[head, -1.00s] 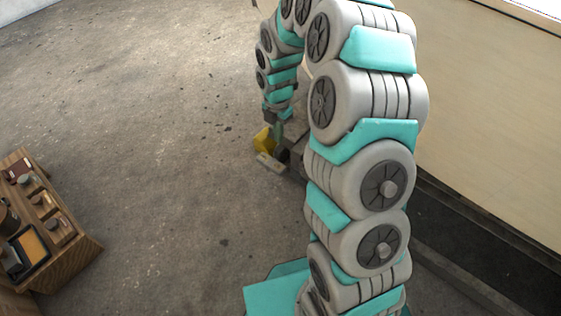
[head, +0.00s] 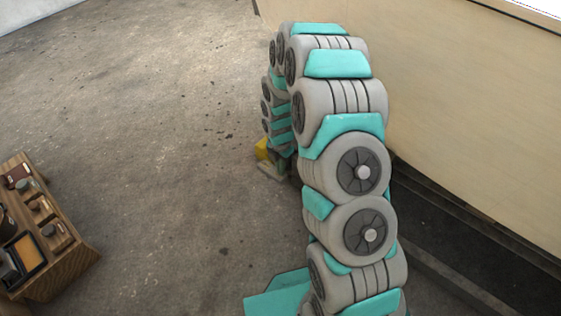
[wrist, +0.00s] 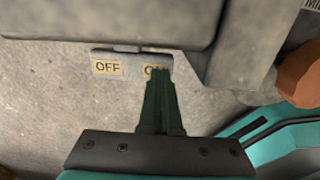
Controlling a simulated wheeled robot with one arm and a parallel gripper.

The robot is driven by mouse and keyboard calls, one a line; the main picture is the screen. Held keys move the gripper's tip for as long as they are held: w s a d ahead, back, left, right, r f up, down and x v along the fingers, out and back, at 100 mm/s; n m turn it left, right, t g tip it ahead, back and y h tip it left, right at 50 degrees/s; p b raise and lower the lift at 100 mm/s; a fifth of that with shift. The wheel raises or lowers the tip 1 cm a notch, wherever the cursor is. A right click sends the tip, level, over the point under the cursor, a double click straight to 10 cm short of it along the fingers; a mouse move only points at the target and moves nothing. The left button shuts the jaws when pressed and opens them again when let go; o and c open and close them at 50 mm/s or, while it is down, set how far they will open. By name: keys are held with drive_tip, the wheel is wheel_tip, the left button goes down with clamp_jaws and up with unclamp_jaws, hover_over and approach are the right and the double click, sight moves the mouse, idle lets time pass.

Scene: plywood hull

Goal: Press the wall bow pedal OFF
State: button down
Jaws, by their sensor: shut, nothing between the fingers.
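In the wrist view a small pedal plate carries an OFF label (wrist: 108,68) on the left and an ON label (wrist: 150,69) on the right. My gripper (wrist: 160,74) is shut and empty, its dark green fingers pointing at the ON side and covering part of that label. The OFF label is uncovered, to the left of the fingertips. I cannot tell whether the fingertips touch the plate. In the head view the pale pedal part (head: 268,170) lies low beside a yellow part (head: 262,149), and my arm hides most of the gripper there.
A large grey block (wrist: 110,22) overhangs the labels in the wrist view. A rounded brown object (wrist: 300,75) is at right. In the head view a pale plywood wall (head: 460,120) stands right, above a dark trench (head: 450,225). A wooden tray table (head: 75,270) is at left; concrete floor between is clear.

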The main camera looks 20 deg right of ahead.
sight(285, 177)
drive_tip(key=shift+f, duration=0.4)
drive_tip(key=shift+d, duration=0.15)
drive_tip(key=shift+s+d+f+t, duration=0.1)
drive_tip(key=shift+s+t, duration=0.1)
drive_tip(key=shift+t, duration=0.1)
drive_tip(key=shift+s+f+t+y+p, duration=0.15)
drive_tip(key=shift+s+t+y+p, duration=0.15)
drive_tip(key=shift+y+p, duration=0.15)
drive_tip(key=shift+s+d+f+p, duration=0.3)
drive_tip(key=shift+f+p, duration=0.05)
drive_tip(key=shift+f, duration=0.3)
